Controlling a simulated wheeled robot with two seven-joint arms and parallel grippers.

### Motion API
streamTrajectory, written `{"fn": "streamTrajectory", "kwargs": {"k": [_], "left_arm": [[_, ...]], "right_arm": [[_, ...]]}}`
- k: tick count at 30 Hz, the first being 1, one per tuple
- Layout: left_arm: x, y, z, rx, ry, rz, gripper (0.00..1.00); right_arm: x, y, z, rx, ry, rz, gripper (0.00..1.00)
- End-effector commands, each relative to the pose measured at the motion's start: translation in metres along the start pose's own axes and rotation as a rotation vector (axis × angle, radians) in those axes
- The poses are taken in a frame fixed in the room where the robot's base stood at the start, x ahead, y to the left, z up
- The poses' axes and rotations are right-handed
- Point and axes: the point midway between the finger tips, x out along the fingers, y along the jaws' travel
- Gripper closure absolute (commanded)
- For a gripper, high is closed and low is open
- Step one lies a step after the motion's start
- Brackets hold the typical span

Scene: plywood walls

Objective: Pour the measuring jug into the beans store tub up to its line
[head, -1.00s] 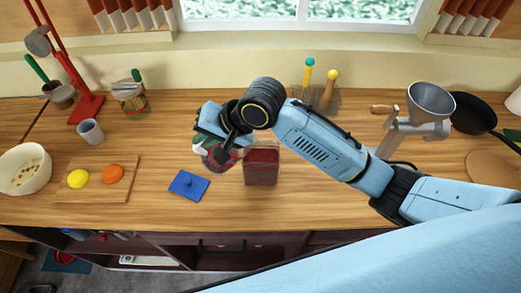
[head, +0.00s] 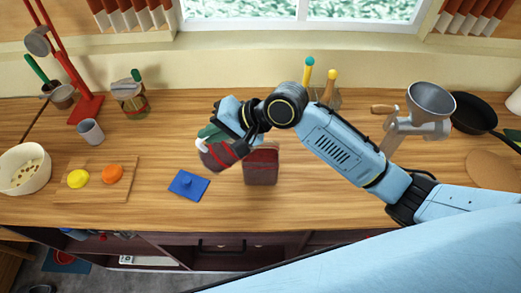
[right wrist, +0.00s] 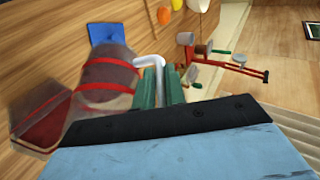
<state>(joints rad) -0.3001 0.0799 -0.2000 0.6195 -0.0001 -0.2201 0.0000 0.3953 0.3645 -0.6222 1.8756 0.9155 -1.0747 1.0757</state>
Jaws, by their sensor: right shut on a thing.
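The measuring jug (head: 216,156) is see-through, with red bands, a white handle and dark red content. It is tilted, just left of the tub's upper edge; I cannot tell whether they touch. My right gripper (head: 232,128) is shut on its handle. In the right wrist view, green fingers (right wrist: 160,88) grip the white handle beside the jug (right wrist: 108,78). The store tub (head: 261,168) is a clear box on the counter, with dark red content and a red line near its top. It shows at lower left of the wrist view (right wrist: 42,124). My left gripper is out of view.
A blue lid (head: 189,185) lies left of the tub. A board (head: 98,191) with yellow and orange fruits, a bowl (head: 24,180) and a grey cup (head: 90,132) are at left. A grinder (head: 422,120) and pan (head: 472,113) are at right. The counter before the tub is clear.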

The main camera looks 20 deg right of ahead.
Motion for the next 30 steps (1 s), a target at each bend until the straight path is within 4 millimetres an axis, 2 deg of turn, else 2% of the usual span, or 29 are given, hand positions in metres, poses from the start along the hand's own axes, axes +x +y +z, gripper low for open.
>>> {"fn": "streamTrajectory", "kwargs": {"k": [30], "left_arm": [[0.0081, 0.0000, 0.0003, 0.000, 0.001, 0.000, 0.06]], "right_arm": [[-0.0082, -0.0034, -0.0032, 0.023, -0.011, -0.059, 1.00]]}}
